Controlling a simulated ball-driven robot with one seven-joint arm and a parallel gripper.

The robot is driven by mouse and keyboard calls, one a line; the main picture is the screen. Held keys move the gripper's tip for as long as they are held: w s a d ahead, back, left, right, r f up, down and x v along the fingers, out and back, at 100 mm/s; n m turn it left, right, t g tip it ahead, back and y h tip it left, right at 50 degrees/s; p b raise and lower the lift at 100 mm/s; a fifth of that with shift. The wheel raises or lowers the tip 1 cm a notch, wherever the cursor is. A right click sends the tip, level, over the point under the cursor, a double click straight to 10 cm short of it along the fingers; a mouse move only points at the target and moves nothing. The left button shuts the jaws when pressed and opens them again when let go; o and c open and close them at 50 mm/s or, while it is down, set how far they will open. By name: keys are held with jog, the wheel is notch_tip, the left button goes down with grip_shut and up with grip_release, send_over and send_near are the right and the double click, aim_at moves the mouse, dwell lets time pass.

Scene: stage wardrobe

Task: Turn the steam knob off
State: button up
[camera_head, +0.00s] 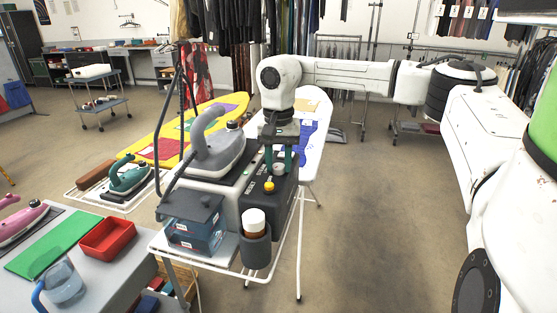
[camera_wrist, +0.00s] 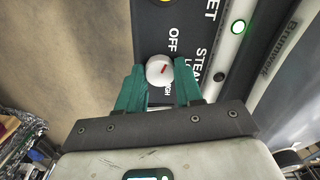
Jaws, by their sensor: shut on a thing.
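The steam knob (camera_wrist: 160,70) is a round white dial with a red mark, on the dark panel of the steam station (camera_head: 232,192). In the wrist view, labels around it read OFF, STEAM and partly hidden LO and HIGH. The red mark lies nearly sideways, tilted slightly, and does not clearly line up with OFF. My gripper (camera_wrist: 159,85) has its green fingers on either side of the knob, shut on it. In the head view the knob (camera_head: 279,169) shows between the fingers of my gripper (camera_head: 278,160).
A grey and white iron (camera_head: 217,150) rests on top of the station. A yellow button (camera_head: 269,186) and a cup holder with a white-capped bottle (camera_head: 255,220) are close by. A blue water tank (camera_head: 195,232) is at the front. A green light (camera_wrist: 238,26) glows beside the panel.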

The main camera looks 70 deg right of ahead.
aim_at(278, 166)
dwell(0.5)
jog(key=o, duration=1)
jog(key=shift+o, duration=0.2)
jog(key=shift+r, duration=0.1)
notch_tip(278, 166, up, 11)
jog(key=shift+f, duration=0.2)
